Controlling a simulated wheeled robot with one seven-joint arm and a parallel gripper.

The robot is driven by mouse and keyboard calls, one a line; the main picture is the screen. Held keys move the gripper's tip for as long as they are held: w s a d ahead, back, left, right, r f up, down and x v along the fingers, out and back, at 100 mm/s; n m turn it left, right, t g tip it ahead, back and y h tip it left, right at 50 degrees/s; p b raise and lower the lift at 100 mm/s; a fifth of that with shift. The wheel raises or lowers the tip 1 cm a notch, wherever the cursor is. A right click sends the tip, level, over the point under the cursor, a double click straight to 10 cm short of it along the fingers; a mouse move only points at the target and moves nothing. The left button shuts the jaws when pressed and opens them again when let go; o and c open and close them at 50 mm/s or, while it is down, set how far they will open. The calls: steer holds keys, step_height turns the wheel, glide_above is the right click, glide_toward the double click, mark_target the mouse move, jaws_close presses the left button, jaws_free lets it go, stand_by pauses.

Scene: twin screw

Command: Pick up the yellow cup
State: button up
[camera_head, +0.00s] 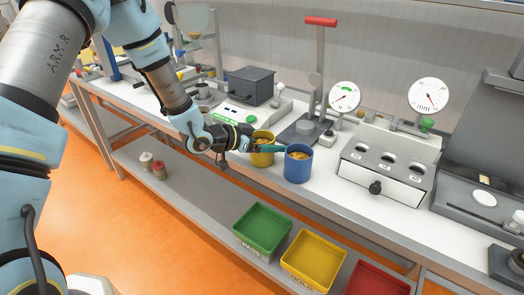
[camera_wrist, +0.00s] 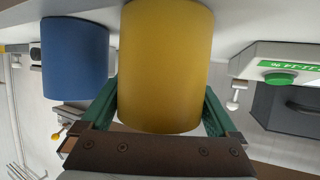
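The yellow cup (camera_head: 262,158) stands on the white bench beside the blue cup (camera_head: 298,166). In the wrist view the yellow cup (camera_wrist: 165,65) fills the middle, between the two green fingers of my gripper (camera_wrist: 162,105). One finger is on each side of it, very close to its walls; whether they touch it is hard to see. In the head view my gripper (camera_head: 264,148) is at the yellow cup, with a green finger across its upper part, pointing toward the blue cup. The fingertips are partly hidden by the cup in the wrist view.
The blue cup (camera_wrist: 75,60) is close on the left in the wrist view. Behind the yellow cup are a white device with a green button (camera_head: 232,112) and a press stand (camera_head: 305,130). A white box with a drawer (camera_head: 385,165) stands to the right. Coloured bins lie on the lower shelf.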

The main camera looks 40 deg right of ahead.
steer(key=c, duration=1.1)
steer(key=shift+c, duration=0.3)
